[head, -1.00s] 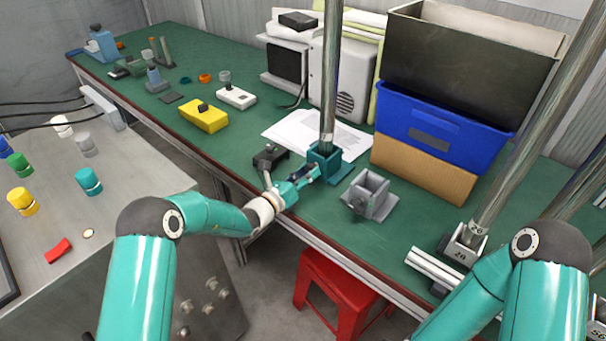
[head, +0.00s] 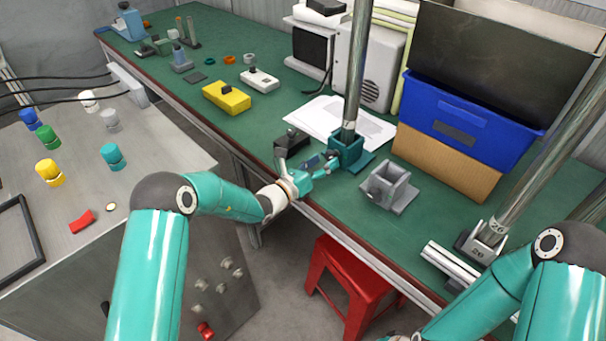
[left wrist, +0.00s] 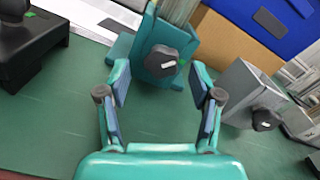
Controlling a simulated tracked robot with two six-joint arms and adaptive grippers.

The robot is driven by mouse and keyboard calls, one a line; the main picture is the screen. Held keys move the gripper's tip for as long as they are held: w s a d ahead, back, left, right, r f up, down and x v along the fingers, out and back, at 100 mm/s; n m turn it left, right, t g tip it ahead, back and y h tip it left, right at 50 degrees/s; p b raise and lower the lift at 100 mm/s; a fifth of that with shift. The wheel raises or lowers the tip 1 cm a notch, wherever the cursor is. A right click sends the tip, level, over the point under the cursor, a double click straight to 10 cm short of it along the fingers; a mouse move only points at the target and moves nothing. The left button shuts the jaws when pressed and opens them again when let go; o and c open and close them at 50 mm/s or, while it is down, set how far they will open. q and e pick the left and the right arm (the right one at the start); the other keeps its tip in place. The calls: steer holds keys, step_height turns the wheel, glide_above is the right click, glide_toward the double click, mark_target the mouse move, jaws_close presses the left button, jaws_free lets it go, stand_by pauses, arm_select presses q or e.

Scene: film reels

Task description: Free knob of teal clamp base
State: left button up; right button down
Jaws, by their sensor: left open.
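The teal clamp base (head: 346,153) stands on the green bench with a metal pole (head: 355,75) upright in it. In the left wrist view, its dark knob (left wrist: 161,62) with a white mark sits on the face of the base (left wrist: 146,73) towards me. My left gripper (head: 326,165) is in front of the base. In the left wrist view its open fingers (left wrist: 162,86) point at the knob, one to each side of it and a little short of it, with nothing between them. In the head view the knob is hidden by the gripper. My right gripper is out of view.
A grey clamp base (head: 389,188) stands just right of the teal one. A black device (head: 290,141) stands to the left. Papers (head: 335,122) lie behind, with a blue crate (head: 470,125) at the back right. A red stool (head: 352,285) stands below the bench edge.

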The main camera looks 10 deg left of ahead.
arm_select(q)
steer(key=v, duration=1)
steer(key=shift+a, duration=0.15)
steer(key=shift+s, duration=0.15)
